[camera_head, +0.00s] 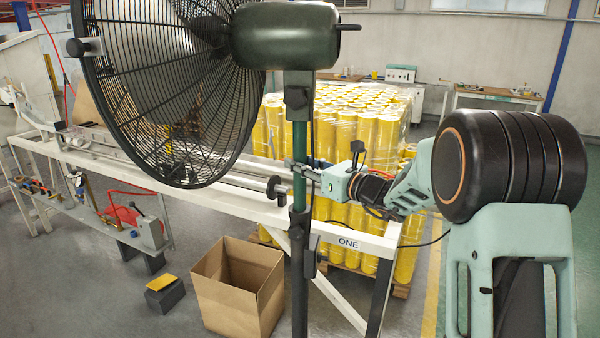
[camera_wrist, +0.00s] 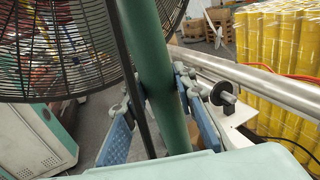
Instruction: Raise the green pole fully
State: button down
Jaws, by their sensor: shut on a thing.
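The green pole (camera_head: 299,150) stands upright under the large black fan (camera_head: 170,90) and its dark motor housing (camera_head: 285,36). Its lower end enters a darker, thicker tube (camera_head: 299,285) with a clamp at the joint. My gripper (camera_head: 298,168) reaches in from the right and is shut on the green pole, just above that joint. In the wrist view, the pole (camera_wrist: 165,70) runs between my two blue-padded fingers, one on each side. A thin black cable runs beside the pole. The pole's lower end is hidden there by my gripper body.
A white frame table (camera_head: 340,229) with a metal roller stands behind the pole. An open cardboard box (camera_head: 238,290) is on the floor to the lower left. Yellow tape rolls (camera_head: 370,140) are stacked on a pallet behind my gripper.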

notch_tip(320, 180, up, 9)
jog(key=shift+f+p, duration=0.2)
jog(key=shift+p, duration=0.7)
jog(key=shift+f, duration=0.1)
jog(key=c, duration=1.6)
grip_release()
jog(key=shift+f, duration=0.1)
send_near(305, 133)
jog(key=shift+s+d, duration=0.1)
jog(key=shift+d, duration=0.1)
